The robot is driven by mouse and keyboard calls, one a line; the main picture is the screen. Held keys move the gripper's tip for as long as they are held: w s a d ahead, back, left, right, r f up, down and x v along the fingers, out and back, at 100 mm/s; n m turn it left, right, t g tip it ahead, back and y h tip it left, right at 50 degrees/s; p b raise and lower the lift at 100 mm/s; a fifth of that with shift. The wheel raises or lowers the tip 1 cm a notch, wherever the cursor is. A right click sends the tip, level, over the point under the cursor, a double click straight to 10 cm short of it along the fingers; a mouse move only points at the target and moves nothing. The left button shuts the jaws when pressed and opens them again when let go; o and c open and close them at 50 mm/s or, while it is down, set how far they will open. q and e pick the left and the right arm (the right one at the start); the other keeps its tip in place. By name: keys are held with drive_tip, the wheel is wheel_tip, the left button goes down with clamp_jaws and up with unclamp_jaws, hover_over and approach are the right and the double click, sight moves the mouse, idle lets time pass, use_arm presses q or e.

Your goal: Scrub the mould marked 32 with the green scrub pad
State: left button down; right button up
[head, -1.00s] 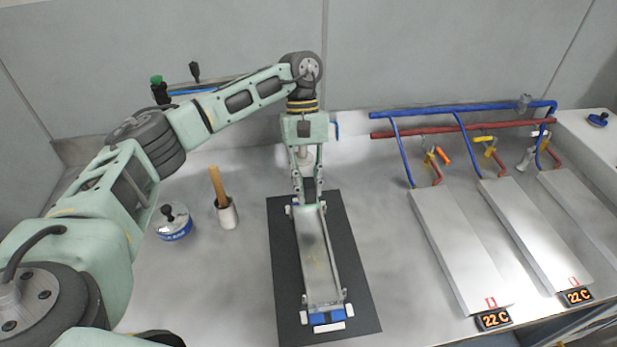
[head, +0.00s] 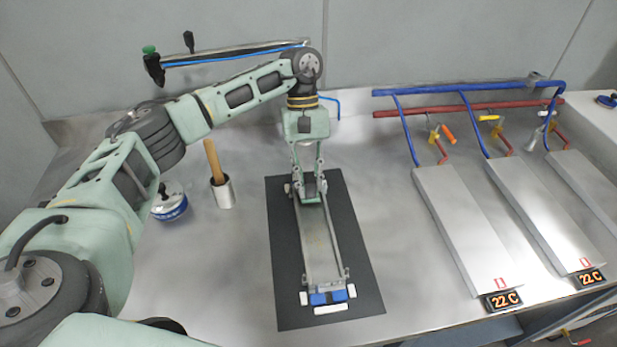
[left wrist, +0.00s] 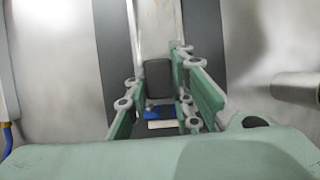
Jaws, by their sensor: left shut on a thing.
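The mould is a long grey metal trough (head: 321,250) on a black mat, with blue blocks at its near end. Brownish marks show on its surface, also in the left wrist view (left wrist: 153,18). I cannot read a number on it. My left gripper (head: 311,190) is over the mould's far part, pointing down. Its fingers are shut on a dark block (left wrist: 158,78), with a thin green edge below it in the head view; this appears to be the green scrub pad (head: 313,201). Its underside is hidden, and I cannot tell whether it touches the mould. My right gripper is not in view.
A metal cup (head: 223,192) with a wooden handle and a blue-white round tin (head: 170,206) stand left of the black mat (head: 358,270). Metal plates (head: 462,230) with 22 C displays lie right, under blue and red pipes (head: 455,110). Bare table separates them from the mat.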

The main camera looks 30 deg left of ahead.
use_arm(q)
drive_tip(key=shift+s+f, duration=0.15)
drive_tip(key=shift+s+d+r+p, duration=0.2)
drive_tip(key=shift+s+d+p, duration=0.1)
drive_tip(key=shift+s+d, duration=0.5)
drive_tip(key=shift+s, duration=0.1)
drive_tip(key=shift+s+d+r, duration=0.15)
drive_tip(key=shift+s+d, duration=0.55)
drive_tip(key=shift+s, duration=0.3)
drive_tip(key=shift+s+d+r, duration=0.1)
drive_tip(key=shift+s+d, duration=0.65)
drive_tip(key=shift+s, duration=0.3)
drive_tip(key=shift+s+d, duration=0.1)
drive_tip(key=shift+d, duration=0.05)
